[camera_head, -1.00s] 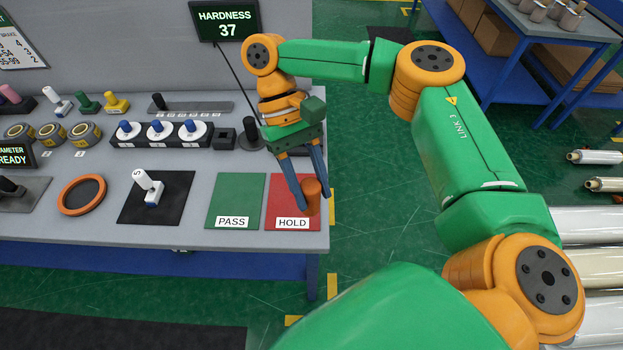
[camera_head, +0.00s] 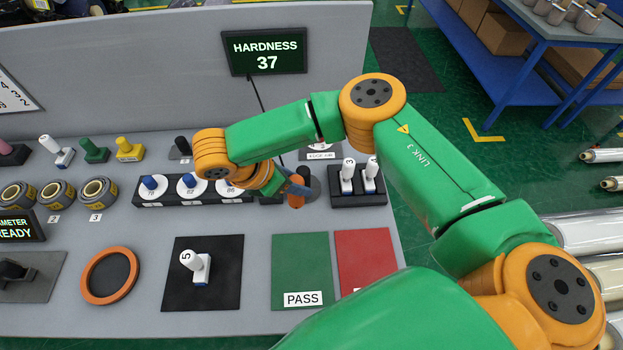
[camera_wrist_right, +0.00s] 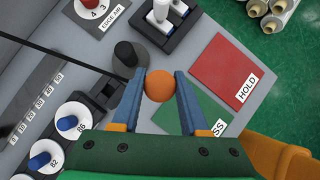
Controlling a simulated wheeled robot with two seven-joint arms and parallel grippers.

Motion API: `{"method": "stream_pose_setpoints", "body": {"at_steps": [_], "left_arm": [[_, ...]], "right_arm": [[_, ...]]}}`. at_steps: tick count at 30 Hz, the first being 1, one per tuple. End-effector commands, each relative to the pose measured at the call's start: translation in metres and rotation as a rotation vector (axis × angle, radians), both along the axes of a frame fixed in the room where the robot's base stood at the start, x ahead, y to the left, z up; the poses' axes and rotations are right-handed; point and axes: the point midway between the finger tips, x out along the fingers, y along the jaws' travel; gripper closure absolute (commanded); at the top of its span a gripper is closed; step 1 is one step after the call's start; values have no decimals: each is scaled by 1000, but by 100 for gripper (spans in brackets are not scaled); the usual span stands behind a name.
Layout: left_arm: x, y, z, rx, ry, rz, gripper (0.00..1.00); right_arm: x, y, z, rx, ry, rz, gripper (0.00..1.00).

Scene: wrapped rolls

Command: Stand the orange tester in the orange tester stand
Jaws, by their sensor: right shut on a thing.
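The orange tester (camera_head: 296,200) is between the fingers of my right gripper (camera_head: 297,188), over the back part of the bench. In the right wrist view its round orange end (camera_wrist_right: 158,86) shows between the two blue fingertips (camera_wrist_right: 160,90). A small dark block with an opening (camera_wrist_right: 107,90), which looks like the tester stand, is left of the held tester in that view. In the head view my arm mostly hides this block. The tester is apart from it, and I cannot tell its height above the bench. My left gripper is not in view.
A dark upright cylinder (camera_wrist_right: 126,54) on a round base stands close to the gripper. A row of white discs with blue knobs (camera_head: 190,184) is to the left. A black rack with white tools (camera_head: 358,185) is right. The green PASS mat (camera_head: 301,262) and red HOLD mat (camera_head: 366,258) are bare.

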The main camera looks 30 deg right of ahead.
Motion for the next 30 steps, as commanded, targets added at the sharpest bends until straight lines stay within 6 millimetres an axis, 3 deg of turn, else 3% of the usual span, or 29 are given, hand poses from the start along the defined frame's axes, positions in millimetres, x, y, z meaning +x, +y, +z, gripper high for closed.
{"method": "stream_pose_setpoints", "body": {"at_steps": [6, 18, 24, 30], "left_arm": [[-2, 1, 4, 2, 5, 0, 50], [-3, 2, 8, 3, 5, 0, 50], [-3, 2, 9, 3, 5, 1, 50], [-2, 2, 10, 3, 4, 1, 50]], "right_arm": [[24, 23, -5, 4, 0, 693, 100], [70, 41, 14, 6, -11, 1632, 100], [92, 38, 32, 9, -12, 1963, 100], [100, 35, 39, 5, -9, 2089, 100]]}}
